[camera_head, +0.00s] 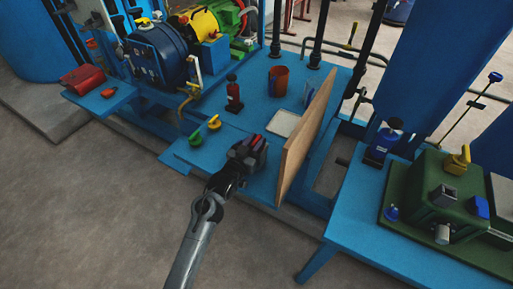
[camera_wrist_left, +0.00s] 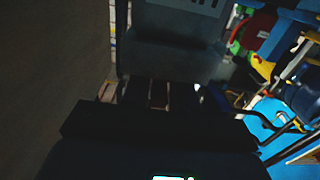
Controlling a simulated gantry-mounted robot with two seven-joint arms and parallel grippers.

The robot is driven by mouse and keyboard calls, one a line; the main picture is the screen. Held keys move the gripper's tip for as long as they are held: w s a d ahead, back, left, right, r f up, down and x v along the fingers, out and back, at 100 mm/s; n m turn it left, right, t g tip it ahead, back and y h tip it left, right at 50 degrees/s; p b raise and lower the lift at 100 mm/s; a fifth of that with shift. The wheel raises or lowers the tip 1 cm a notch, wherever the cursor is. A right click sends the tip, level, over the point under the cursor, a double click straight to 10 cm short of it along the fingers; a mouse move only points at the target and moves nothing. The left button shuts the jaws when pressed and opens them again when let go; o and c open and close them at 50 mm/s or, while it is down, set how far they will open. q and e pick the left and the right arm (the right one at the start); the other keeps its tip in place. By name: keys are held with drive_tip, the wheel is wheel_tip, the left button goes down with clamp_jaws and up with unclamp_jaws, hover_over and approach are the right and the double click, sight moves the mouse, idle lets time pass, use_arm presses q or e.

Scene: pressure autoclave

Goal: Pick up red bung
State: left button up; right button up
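My left gripper (camera_head: 258,143) is over the blue platform, just left of the upright wooden board, with its fingers pointing away from me. Red patches show at its fingertips. I cannot tell if they are the red bung or part of the gripper, nor if the fingers are open. A green bung-like piece (camera_head: 196,138) and a yellow one (camera_head: 214,122) stand on the platform to the gripper's left. No red bung can be made out with certainty. The left wrist view is very dark, and its fingers (camera_wrist_left: 160,95) show only dimly. My right gripper is not in view.
The wooden board (camera_head: 305,125) stands close on the gripper's right. A green machine (camera_head: 440,195) sits on the right-hand blue table.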

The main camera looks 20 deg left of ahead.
use_arm(q)
drive_tip(key=shift+s, duration=0.1)
drive_tip(key=shift+c, duration=0.2)
clamp_jaws()
drive_tip(key=shift+r, duration=0.1)
